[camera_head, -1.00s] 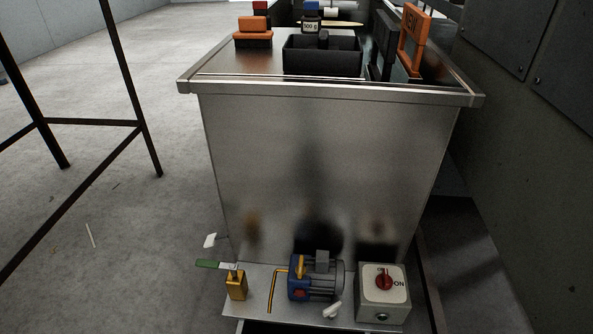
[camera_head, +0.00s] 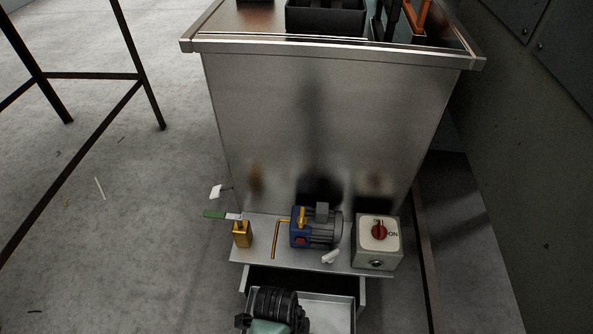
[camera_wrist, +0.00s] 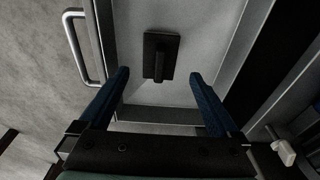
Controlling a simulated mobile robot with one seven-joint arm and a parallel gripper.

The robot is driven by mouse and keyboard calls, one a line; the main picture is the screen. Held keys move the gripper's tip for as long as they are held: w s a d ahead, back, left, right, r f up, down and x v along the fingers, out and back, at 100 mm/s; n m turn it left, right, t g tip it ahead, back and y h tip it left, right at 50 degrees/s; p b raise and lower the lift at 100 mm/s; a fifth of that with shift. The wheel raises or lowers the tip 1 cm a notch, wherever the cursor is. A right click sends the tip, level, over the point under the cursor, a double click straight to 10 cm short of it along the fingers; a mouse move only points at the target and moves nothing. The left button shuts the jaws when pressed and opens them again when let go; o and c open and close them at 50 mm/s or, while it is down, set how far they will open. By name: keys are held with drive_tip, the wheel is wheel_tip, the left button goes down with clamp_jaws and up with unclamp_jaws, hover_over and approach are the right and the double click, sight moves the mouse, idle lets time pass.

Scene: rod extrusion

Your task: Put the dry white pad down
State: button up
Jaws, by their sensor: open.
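A black rectangular block with a raised bar-like grip (camera_wrist: 160,55) lies on the pale floor of an open drawer in the wrist view. It may be the pad's holder; no white face of it shows. My gripper (camera_wrist: 158,76) is open, its two blue fingers apart on either side of the grip's near end, with nothing between them. In the head view my dark wrist (camera_head: 272,304) covers the left part of the drawer (camera_head: 330,300), so the block and the fingertips are hidden there.
Above the drawer is a shelf (camera_head: 265,262) with a yellow valve (camera_head: 242,234), a blue-grey motor pump (camera_head: 316,227) and a switch box (camera_head: 378,241). A small white piece (camera_head: 330,257) lies at its edge. The steel tank (camera_head: 320,120) stands behind; a wall is right.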

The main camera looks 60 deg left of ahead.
wheel_tip(320, 180, up, 6)
drive_tip(key=p, duration=0.3)
drive_tip(key=shift+s+a+r, duration=0.15)
drive_tip(key=shift+s+a, duration=0.1)
drive_tip(key=shift+s, duration=0.05)
